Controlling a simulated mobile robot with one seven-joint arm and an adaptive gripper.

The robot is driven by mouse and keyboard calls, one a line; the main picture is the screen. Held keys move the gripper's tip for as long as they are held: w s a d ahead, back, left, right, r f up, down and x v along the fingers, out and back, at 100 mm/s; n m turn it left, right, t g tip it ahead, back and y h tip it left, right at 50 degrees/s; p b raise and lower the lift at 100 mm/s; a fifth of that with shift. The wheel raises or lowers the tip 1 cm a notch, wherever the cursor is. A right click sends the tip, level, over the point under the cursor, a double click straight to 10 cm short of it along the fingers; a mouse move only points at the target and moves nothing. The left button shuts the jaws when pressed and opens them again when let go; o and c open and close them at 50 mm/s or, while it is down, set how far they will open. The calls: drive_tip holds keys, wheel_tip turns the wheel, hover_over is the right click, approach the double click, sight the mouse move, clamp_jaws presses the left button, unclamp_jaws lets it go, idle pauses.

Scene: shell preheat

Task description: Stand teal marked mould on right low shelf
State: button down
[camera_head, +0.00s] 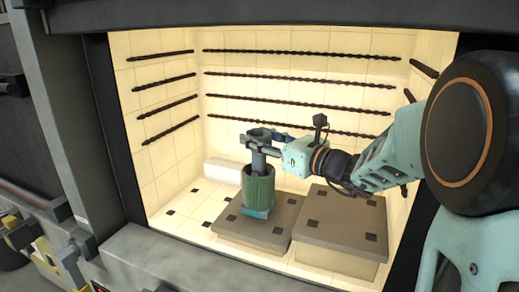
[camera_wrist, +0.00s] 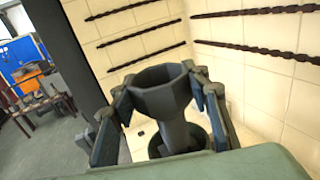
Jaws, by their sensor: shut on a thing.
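The mould is a dark green ribbed cylinder (camera_head: 259,187) with a teal mark (camera_head: 257,212) at its foot and a grey stem with a flared cup (camera_head: 258,134) on top. My gripper (camera_head: 260,146) is shut on the grey upper part, and the mould hangs or stands upright below. It is at the left low shelf (camera_head: 235,225); I cannot tell whether its foot touches. The right low shelf (camera_head: 345,222) is bare. In the wrist view my fingers (camera_wrist: 165,95) flank the grey cup (camera_wrist: 160,99); the green body (camera_wrist: 204,143) is mostly hidden below.
The kiln chamber has pale tiled walls (camera_head: 300,67) with dark twisted rods (camera_head: 300,102) along them. A white block (camera_head: 221,171) lies behind the left shelf. The kiln's grey front edge (camera_head: 190,265) runs along the bottom. My arm enters from the right, above the right shelf.

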drive_tip(key=shift+f+b, duration=0.35)
drive_tip(key=shift+f, duration=0.6)
drive_tip(key=shift+s+f, duration=0.1)
drive_tip(key=shift+s, duration=0.05)
drive_tip(key=shift+f, duration=0.1)
drive_tip(key=shift+f+b, duration=0.1)
drive_tip(key=shift+b, duration=0.25)
drive_tip(key=c, duration=1.1)
unclamp_jaws()
drive_tip(key=shift+d, duration=0.25)
drive_tip(key=b+v, duration=0.1)
drive_tip(key=v, duration=1)
drive_tip(key=shift+s+d, duration=0.2)
drive_tip(key=shift+s, duration=0.1)
